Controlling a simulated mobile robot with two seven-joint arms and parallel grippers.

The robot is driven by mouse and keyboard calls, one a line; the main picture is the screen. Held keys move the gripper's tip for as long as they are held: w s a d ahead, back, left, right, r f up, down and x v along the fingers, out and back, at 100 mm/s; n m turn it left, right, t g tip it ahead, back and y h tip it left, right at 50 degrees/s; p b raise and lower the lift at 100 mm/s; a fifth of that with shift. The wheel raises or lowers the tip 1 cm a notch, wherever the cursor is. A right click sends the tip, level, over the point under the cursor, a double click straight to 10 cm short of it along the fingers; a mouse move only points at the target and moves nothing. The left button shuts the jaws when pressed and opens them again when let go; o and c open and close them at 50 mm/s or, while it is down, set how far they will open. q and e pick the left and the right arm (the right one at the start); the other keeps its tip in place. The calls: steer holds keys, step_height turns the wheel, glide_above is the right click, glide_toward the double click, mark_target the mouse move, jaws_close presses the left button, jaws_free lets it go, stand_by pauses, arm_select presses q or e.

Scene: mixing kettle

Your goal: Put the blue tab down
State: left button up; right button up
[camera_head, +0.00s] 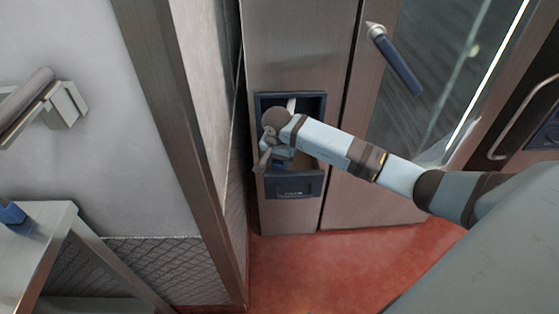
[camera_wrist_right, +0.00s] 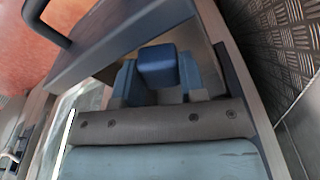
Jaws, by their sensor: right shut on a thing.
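The blue tab (camera_wrist_right: 158,64) shows in the right wrist view as a small block with rounded edges. My right gripper (camera_wrist_right: 158,80) is shut on it, one finger on each side. In the head view my right gripper (camera_head: 274,150) is at the blue-framed opening (camera_head: 318,103) in the steel cabinet front. My own wrist hides the tab there. I cannot tell whether the tab touches anything besides the fingers. My left gripper is in neither view.
The steel cabinet (camera_head: 290,55) has a blue panel (camera_head: 292,188) below the opening. A glass door with a dark blue handle (camera_head: 398,65) is to the right. A metal table (camera_head: 35,245) stands at the left. Red floor (camera_head: 320,265) is clear in front.

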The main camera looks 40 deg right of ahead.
mark_target(278, 165)
arm_select(q)
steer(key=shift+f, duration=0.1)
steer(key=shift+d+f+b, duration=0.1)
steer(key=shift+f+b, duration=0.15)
steer(key=shift+b, duration=0.2)
arm_select(e)
steer(key=shift+f, duration=0.6)
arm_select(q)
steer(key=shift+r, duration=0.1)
arm_select(e)
steer(key=o, duration=0.9)
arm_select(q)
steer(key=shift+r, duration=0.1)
arm_select(e)
steer(key=shift+r, duration=0.3)
arm_select(q)
steer(key=p, duration=0.3)
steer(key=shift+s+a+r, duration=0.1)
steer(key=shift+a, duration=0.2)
arm_select(e)
step_height(278, 165, up, 13)
steer(key=a, duration=0.1)
steer(key=shift+s+f, duration=0.2)
steer(key=shift+s, duration=0.25)
